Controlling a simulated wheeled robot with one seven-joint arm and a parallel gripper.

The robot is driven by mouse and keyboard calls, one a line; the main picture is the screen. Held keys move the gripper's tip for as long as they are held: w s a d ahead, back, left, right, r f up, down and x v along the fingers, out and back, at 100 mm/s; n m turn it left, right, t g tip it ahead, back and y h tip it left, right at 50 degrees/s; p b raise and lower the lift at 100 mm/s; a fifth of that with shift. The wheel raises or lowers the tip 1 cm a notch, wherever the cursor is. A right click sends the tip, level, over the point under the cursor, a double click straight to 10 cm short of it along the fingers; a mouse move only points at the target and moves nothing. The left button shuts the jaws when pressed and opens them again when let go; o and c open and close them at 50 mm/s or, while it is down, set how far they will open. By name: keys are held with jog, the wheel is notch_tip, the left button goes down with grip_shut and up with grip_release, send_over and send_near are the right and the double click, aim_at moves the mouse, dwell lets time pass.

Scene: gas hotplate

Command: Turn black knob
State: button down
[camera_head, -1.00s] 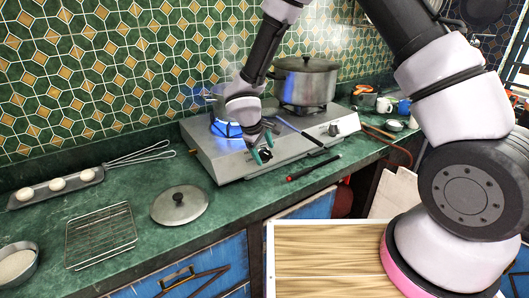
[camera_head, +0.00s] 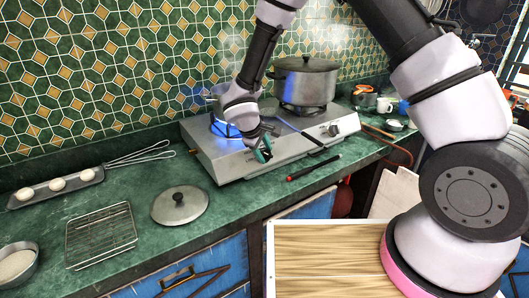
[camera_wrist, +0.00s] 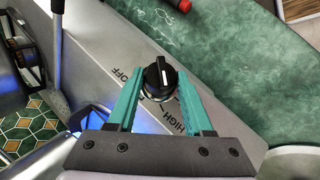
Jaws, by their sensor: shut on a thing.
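The black knob (camera_wrist: 158,76) sits on the front panel of the silver gas hotplate (camera_head: 207,158), with a pale pointer line on its cap. OFF and HIGH are printed on the panel around it. My gripper (camera_wrist: 161,84) has its two teal fingers on either side of the knob and is shut on it. In the head view my gripper (camera_head: 262,152) is at the left part of the hotplate's front and hides this knob. A blue flame glow (camera_head: 222,128) shows at the left burner, under a pan partly hidden by my arm.
A second knob (camera_head: 333,130) is at the hotplate's right front. A lidded steel pot (camera_head: 305,83) stands on the right burner. A dark-handled utensil (camera_head: 313,139) lies across the hotplate. A black and red tool (camera_head: 313,168) lies on the green counter before it. A lid (camera_head: 180,205) lies left.

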jog(key=n+t, duration=0.1)
jog(key=h, duration=0.1)
jog(key=n+t, duration=0.1)
jog(key=shift+s+a+f+n+t, duration=0.2)
jog(key=shift+s+n+t, duration=0.05)
jog(key=shift+n+t, duration=0.05)
jog(key=shift+s+f+n+t+h, duration=0.15)
jog(key=shift+n+t+h, duration=0.55)
jog(key=shift+n+t, duration=0.8)
jog(key=shift+c, duration=1.5)
grip_release()
jog(key=v, duration=1)
jog(key=shift+s, duration=0.45)
